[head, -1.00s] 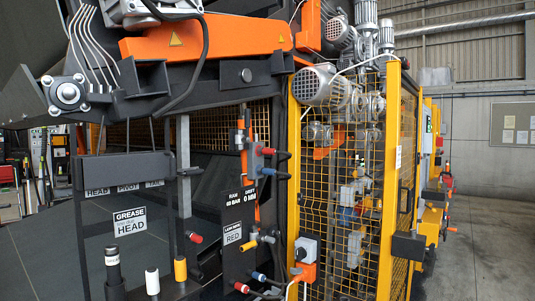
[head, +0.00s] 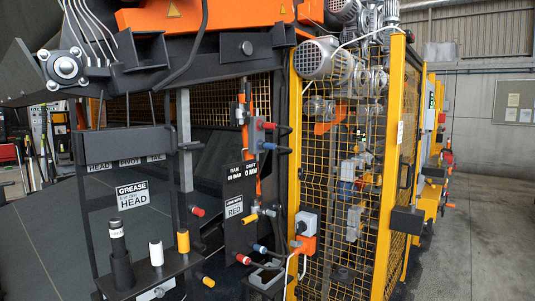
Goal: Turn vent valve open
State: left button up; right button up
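A dark valve panel (head: 238,218) stands left of the yellow mesh cage. It carries a small yellow-tipped fitting (head: 249,218), a red-tipped fitting (head: 243,259) and a blue-tipped fitting (head: 260,249). A block with red and blue ends (head: 265,135) sits higher, beside an upright orange bar. A sign (head: 242,171) above the panel reads RAM and DRIFT. I cannot read any vent label, so I cannot tell which fitting is the vent valve or how it is set. Neither of my grippers is in view.
A yellow mesh cage (head: 295,150) stands to the right, with an orange switch box (head: 304,244) on its front. A black rack with a GREASE HEAD sign (head: 132,195) and several capped cylinders is at front left. Concrete floor (head: 475,245) is open at far right.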

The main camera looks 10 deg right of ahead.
aim_at(252, 217)
jog(key=i+l, duration=0.1)
jog(key=i, duration=0.45)
jog(key=i+l, duration=0.15)
jog(key=i, duration=0.35)
